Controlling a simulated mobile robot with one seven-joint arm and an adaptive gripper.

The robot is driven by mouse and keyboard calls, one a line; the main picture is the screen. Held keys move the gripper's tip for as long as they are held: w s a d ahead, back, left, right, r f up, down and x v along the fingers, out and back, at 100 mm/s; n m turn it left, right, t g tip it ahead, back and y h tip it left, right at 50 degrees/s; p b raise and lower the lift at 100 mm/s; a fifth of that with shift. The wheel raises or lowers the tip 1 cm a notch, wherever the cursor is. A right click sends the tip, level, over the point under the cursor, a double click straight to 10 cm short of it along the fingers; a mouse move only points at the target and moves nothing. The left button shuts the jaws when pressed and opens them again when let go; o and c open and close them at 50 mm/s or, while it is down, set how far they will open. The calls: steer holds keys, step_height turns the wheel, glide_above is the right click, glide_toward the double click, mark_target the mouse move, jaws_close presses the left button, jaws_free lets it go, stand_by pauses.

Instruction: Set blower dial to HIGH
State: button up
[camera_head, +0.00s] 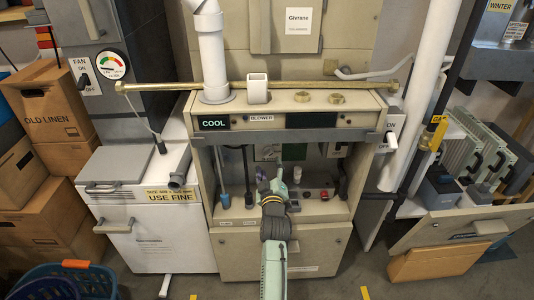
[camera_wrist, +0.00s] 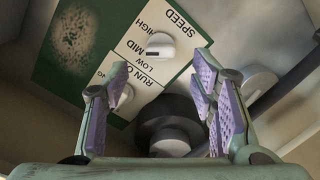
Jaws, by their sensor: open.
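The wrist view shows a green and white panel (camera_wrist: 80,40) marked SPEED, with HIGH, MID and LOW beside a white round dial (camera_wrist: 160,46). A small dark mark shows on the dial's lower left; I cannot tell exactly which word it points to. My gripper (camera_wrist: 160,75) is open, its purple-padded fingers apart and the dial seen beyond and between them. Nothing is held. In the head view my gripper (camera_head: 276,184) reaches into the open cabinet bay, under the BLOWER label (camera_head: 261,118). The panel (camera_head: 267,154) is partly visible behind it there; the dial is not clear.
Another pale knob (camera_wrist: 259,82) is just right of the fingers, and a dark round part (camera_wrist: 168,122) lies below the dial. A brass pipe (camera_head: 260,87) lies across the cabinet top (camera_head: 350,100). The bay has side walls and a shelf with small items.

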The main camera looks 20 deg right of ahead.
mark_target(269, 156)
steer(key=p+x, duration=0.1)
steer(key=x, duration=0.5)
steer(key=shift+w, duration=0.2)
steer(key=c, duration=1.1)
steer(key=shift+c, duration=0.2)
